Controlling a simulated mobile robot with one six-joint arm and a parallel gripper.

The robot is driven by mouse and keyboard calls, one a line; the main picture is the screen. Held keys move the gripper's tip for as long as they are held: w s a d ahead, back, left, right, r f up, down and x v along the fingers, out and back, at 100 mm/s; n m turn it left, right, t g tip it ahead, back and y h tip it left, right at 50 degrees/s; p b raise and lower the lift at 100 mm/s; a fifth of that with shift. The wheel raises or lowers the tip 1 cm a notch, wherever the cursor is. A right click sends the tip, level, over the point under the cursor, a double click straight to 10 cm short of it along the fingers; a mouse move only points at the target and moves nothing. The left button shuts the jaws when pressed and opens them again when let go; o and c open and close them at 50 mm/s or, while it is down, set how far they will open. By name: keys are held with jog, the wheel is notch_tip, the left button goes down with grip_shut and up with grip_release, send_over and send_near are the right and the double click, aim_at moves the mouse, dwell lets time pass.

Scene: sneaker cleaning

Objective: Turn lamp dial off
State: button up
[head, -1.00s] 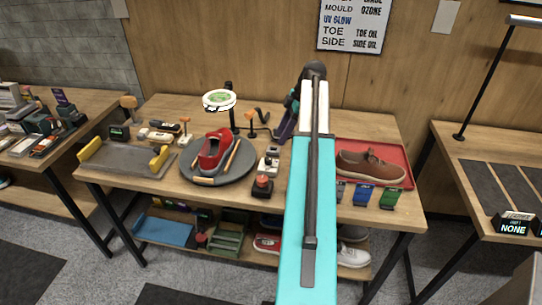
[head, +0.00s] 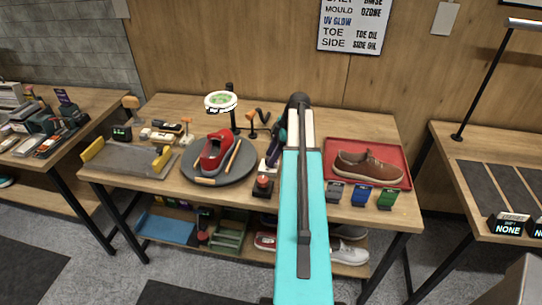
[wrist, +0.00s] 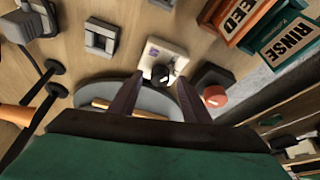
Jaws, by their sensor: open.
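The lamp dial, a black knob (wrist: 160,73) on a small white base (wrist: 166,55), shows in the wrist view just beyond and between my fingertips. My gripper (wrist: 157,88) is open, with one dark finger on each side of the knob's line; I cannot tell whether they touch it. In the head view my gripper (head: 272,153) is above the table, right of the turntable, and mostly hides the dial. The ring lamp (head: 220,102) stands on a black post behind the red sneaker (head: 217,152).
A red button box (wrist: 214,95) is close to the right finger. The grey turntable (head: 240,172) holds the red sneaker. A brown shoe (head: 368,165) lies on a red tray (head: 395,149) at right. Coloured blocks (head: 361,195) line the front edge.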

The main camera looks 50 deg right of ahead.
jog(key=shift+w+a+f, duration=0.15)
jog(key=shift+f, duration=0.4)
jog(key=c, duration=1)
jog(key=shift+c, duration=0.2)
